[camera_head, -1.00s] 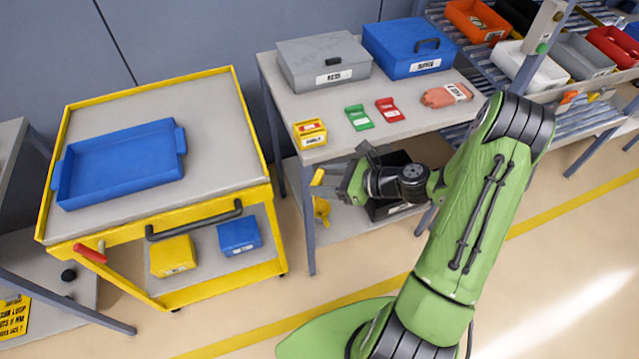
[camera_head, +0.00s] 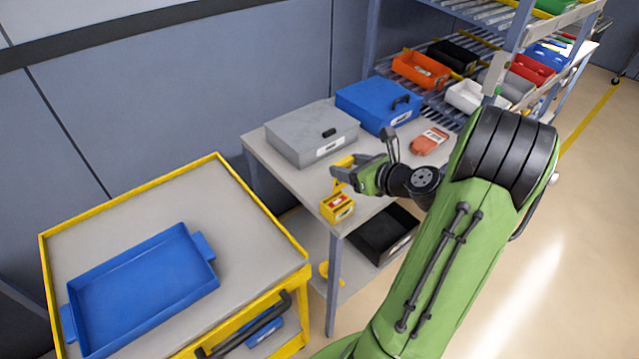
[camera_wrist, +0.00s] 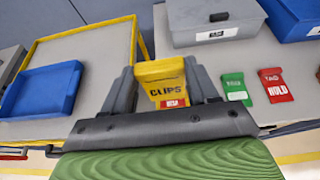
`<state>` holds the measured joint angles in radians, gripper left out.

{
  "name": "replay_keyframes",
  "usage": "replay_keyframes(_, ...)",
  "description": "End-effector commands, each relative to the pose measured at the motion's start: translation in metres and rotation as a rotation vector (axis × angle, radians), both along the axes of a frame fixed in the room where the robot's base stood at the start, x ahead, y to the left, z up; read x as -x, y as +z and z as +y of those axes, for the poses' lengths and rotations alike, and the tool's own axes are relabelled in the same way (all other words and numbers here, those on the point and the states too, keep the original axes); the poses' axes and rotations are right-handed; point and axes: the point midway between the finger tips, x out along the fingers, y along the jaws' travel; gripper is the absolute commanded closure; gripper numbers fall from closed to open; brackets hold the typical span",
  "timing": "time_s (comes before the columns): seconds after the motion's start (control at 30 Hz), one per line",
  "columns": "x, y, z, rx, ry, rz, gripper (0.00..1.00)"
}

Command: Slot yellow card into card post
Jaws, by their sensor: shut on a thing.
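My gripper (camera_head: 352,176) is shut on a yellow card (camera_head: 343,168), above the front left part of the grey table. In the wrist view the yellow card (camera_wrist: 160,70) sits between the two dark fingers. The lettering "CLIPS" shows below its top edge; I cannot tell whether it is on the card or on something behind it. A small yellow box (camera_head: 337,208) with a red and white label stands on the table corner, just below my gripper. I cannot identify the card post for sure; a rack upright with a pale plate (camera_head: 497,72) stands at the back right.
A green card (camera_wrist: 235,88) and a red card (camera_wrist: 275,85) lie on the table. A grey case (camera_head: 300,135) and a blue case (camera_head: 375,103) stand behind. A yellow cart with a blue tray (camera_head: 145,290) is at left. A rack with bins is at back right.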

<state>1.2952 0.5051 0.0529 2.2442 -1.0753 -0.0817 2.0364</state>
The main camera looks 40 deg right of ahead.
Motion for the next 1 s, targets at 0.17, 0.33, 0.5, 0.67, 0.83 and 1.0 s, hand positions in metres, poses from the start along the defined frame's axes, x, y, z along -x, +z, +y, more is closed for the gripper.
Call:
replay_keyframes(0.17, 0.002, 0.003, -0.004, -0.003, -0.016, -0.002, 0.7)
replay_keyframes(0.33, 0.002, 0.002, -0.003, -0.002, -0.015, -0.002, 0.7)
replay_keyframes(0.5, 0.003, 0.004, -0.003, -0.004, -0.015, -0.002, 0.7)
replay_keyframes(0.67, 0.003, -0.017, -0.003, -0.003, -0.014, -0.002, 0.7)
replay_keyframes(0.83, 0.003, -0.038, -0.003, -0.002, -0.013, -0.002, 0.7)
replay_keyframes(1.0, 0.003, -0.054, -0.003, -0.002, -0.013, -0.003, 0.7)
